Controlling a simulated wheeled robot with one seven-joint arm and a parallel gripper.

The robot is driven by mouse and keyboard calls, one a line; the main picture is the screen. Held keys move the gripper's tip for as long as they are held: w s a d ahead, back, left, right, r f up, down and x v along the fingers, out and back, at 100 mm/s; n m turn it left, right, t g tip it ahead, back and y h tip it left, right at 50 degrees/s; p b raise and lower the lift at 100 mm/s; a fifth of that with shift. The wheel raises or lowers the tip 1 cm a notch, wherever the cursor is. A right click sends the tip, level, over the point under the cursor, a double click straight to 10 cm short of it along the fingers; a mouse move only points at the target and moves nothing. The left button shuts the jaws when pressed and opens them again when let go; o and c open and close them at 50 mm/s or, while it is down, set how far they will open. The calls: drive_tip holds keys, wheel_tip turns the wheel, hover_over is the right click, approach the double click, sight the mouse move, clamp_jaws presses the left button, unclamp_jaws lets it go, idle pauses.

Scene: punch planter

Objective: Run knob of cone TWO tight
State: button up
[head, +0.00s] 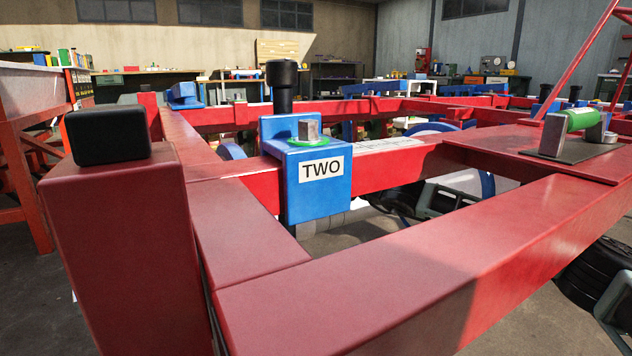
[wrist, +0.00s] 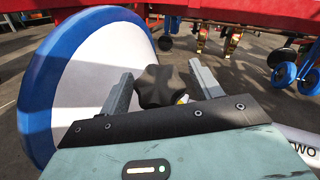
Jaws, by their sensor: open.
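A black lobed knob (wrist: 163,87) shows in the wrist view, between the two fingers of my gripper (wrist: 160,72). The fingers stand apart on either side of it, with gaps showing; I cannot tell how deep the knob sits between them. A pale part (wrist: 297,146) with the cut-off lettering "WO" lies at the lower right of the wrist view. In the head view a blue block (head: 332,200) carries a "TWO" label, a green ring with a metal square head, and a black cylinder behind. My gripper does not show in the head view.
A large white disc with a blue rim (wrist: 85,85) stands close on the left in the wrist view. Red beams (head: 380,275) form the frame in the head view. Small blue wheels (wrist: 284,76) and brass-coloured parts (wrist: 203,40) are farther back.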

drive_tip(key=shift+w+a, duration=0.4)
drive_tip(key=shift+a, duration=0.2)
drive_tip(key=c, duration=1)
drive_tip(key=shift+m+t+h, duration=0.3)
drive_tip(key=shift+m+t, duration=0.3)
drive_tip(key=shift+m, duration=0.1)
